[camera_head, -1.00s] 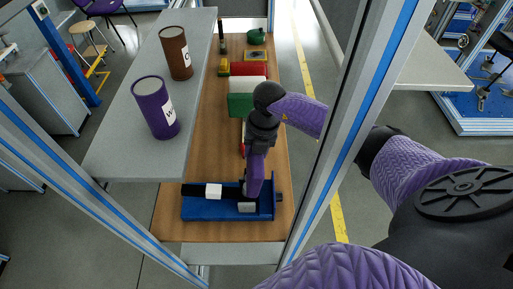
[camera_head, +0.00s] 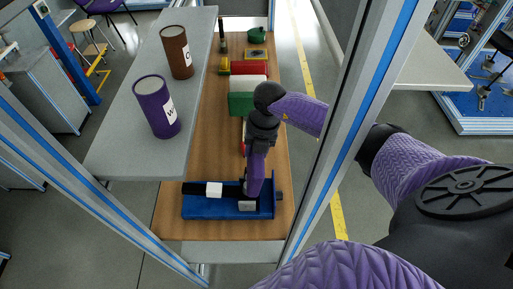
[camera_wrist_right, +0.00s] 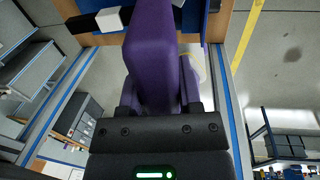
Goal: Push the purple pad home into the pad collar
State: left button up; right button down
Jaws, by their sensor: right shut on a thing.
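My right gripper (camera_head: 252,191) reaches down to the right part of the blue fixture (camera_head: 225,213), and its purple fingers are closed. I cannot make out the pad collar clearly or whether the pad is seated. My left gripper is out of view.
A grey shelf (camera_head: 140,125) to the left carries a purple can (camera_head: 156,107) and a brown can (camera_head: 176,53). Green, white and red boxes (camera_head: 248,68) stand behind on the wooden bench (camera_head: 170,228).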

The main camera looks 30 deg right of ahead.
jog(key=shift+w+a+f+b, duration=0.1)
jog(key=shift+a+f+b, duration=0.05)
jog(key=shift+f+b, duration=0.8)
jog(key=shift+w+a+f+b, duration=0.1)
jog(key=shift+f+b, duration=0.65)
jog(key=shift+f, duration=0.25)
jog(key=shift+c, duration=1)
grip_release()
jog(key=r, duration=0.3)
jog(key=d+r, duration=0.1)
jog(key=r, duration=0.5)
jog(key=shift+s+d+r, duration=0.15)
jog(key=shift+s+r, duration=0.25)
